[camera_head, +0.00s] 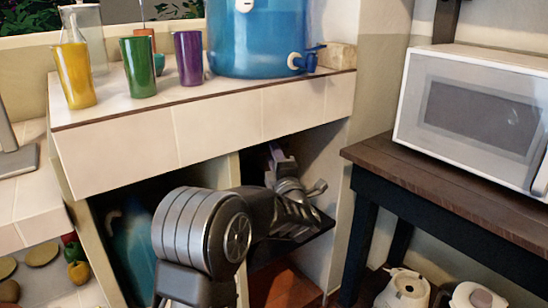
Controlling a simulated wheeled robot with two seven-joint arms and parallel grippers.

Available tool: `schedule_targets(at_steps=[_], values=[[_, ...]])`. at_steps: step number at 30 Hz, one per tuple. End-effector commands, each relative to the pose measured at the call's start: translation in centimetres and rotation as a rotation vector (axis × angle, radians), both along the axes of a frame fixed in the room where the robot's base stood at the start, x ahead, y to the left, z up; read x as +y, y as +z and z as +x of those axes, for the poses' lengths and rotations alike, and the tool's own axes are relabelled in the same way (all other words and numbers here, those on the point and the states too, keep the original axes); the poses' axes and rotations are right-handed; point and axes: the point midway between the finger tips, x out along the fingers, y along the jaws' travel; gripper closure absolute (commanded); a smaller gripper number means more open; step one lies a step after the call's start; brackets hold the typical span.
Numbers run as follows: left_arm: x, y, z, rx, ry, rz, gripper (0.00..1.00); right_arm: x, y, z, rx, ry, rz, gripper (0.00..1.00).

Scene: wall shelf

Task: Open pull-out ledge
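A dark, flat ledge (313,236) shows in the right-hand compartment under the tiled counter. It is mostly hidden behind my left arm, so how far out it stands cannot be told. My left gripper (291,180) is at the mouth of this compartment, above the ledge as seen here. Its fingers are small and overlap the dark inside, so I cannot tell whether they are open or touch anything. My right gripper is not in view.
The tiled counter (215,127) juts out above my arm. It bears yellow (75,76), green (139,68) and purple (188,58) cups and a blue dispenser (250,40). A dark table (430,180) with a microwave (475,115) stands close on the right.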

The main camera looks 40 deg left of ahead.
Motion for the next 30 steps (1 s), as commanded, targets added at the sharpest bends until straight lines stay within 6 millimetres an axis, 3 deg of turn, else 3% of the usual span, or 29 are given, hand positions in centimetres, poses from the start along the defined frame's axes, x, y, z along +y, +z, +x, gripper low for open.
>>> schedule_targets(at_steps=[5, 16, 30], values=[[-0.01, -0.01, -0.01, 0.000, 0.000, 0.000, 0.70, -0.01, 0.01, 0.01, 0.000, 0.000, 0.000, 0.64], [-0.03, -0.03, -0.02, 0.000, 0.000, 0.000, 1.00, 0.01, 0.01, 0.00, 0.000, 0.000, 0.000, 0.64], [-0.04, -0.06, -0.02, 0.001, 0.000, 0.000, 1.00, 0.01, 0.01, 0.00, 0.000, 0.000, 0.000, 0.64]])
